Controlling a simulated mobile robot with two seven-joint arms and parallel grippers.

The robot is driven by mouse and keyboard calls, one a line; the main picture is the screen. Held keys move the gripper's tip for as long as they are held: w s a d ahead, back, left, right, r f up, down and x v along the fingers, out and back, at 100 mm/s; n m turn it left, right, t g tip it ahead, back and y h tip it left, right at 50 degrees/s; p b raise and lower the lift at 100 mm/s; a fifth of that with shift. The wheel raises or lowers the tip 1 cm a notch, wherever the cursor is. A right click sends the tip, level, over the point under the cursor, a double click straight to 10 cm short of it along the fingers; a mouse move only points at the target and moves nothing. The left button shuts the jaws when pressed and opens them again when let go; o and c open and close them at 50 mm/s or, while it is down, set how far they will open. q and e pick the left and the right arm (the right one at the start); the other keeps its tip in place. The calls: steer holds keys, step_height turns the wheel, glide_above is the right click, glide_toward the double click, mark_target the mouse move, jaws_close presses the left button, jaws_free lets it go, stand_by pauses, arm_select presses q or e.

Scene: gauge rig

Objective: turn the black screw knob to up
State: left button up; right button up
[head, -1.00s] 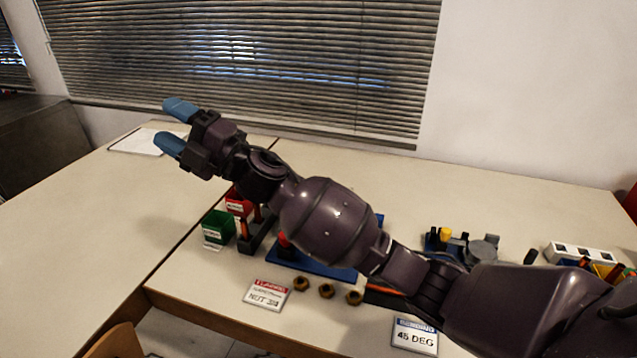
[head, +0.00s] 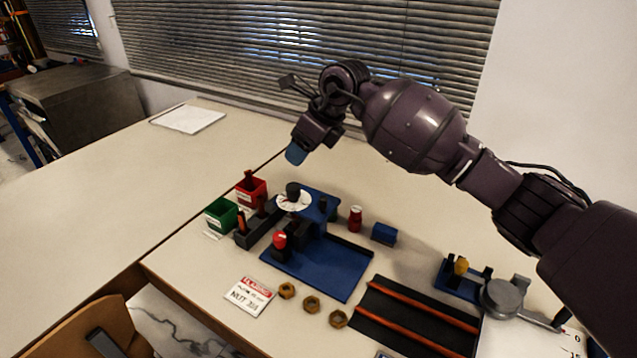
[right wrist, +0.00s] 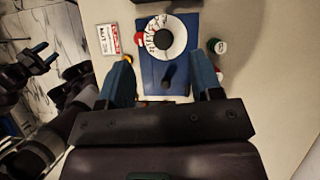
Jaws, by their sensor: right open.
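The black screw knob (head: 293,191) stands on a white round dial (head: 302,204) on top of the blue rig (head: 320,207). In the right wrist view the knob (right wrist: 163,39) and dial (right wrist: 178,32) show ahead of my fingers, with dark and red marks on the dial. I cannot tell the knob's setting. My right gripper (head: 297,152) is above and behind the knob in the head view, pointing down. Its blue fingers (right wrist: 163,82) are apart, with nothing held. Dark parts of mine, apparently the left gripper (right wrist: 42,58), show at the left of the wrist view.
A short black post (head: 323,203) stands beside the dial. A red-topped knob (head: 279,239), red bin (head: 250,190), green bin (head: 221,215), red-and-white bottle (head: 355,218) and blue block (head: 384,234) are close by. Brass nuts (head: 311,304) lie in front. The table's left side is mostly clear.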

steer(key=h, duration=0.1)
glide_above(294, 186)
steer(key=s+d, duration=0.1)
steer(key=d, duration=0.1)
steer(key=shift+g+h, duration=0.3)
steer(key=shift+g, duration=0.1)
step_height(294, 186, down, 5)
steer(key=shift+a+f+b, duration=0.1)
steer(key=shift+f+b, duration=0.1)
steer(key=shift+b, duration=0.25)
steer(key=x, duration=0.4)
steer(key=shift+w+a+f+b, duration=0.1)
steer(key=shift+a+f+b, duration=0.05)
steer(key=shift+f+b, duration=0.25)
arm_select(q)
steer(key=shift+s+a+f, duration=0.15)
steer(key=shift+s+f, duration=0.05)
steer(key=shift+f, duration=0.6)
arm_select(e)
steer(key=shift+w+a+f, duration=0.1)
steer(key=shift+a+f, duration=0.1)
steer(key=shift+f, duration=0.2)
steer(key=c, duration=0.9)
arm_select(q)
steer(key=shift+s+a+f, duration=0.15)
steer(key=shift+a+f, duration=0.05)
steer(key=shift+f, duration=0.05)
steer(key=shift+f, duration=0.1)
arm_select(e)
steer(key=shift+n, duration=0.3)
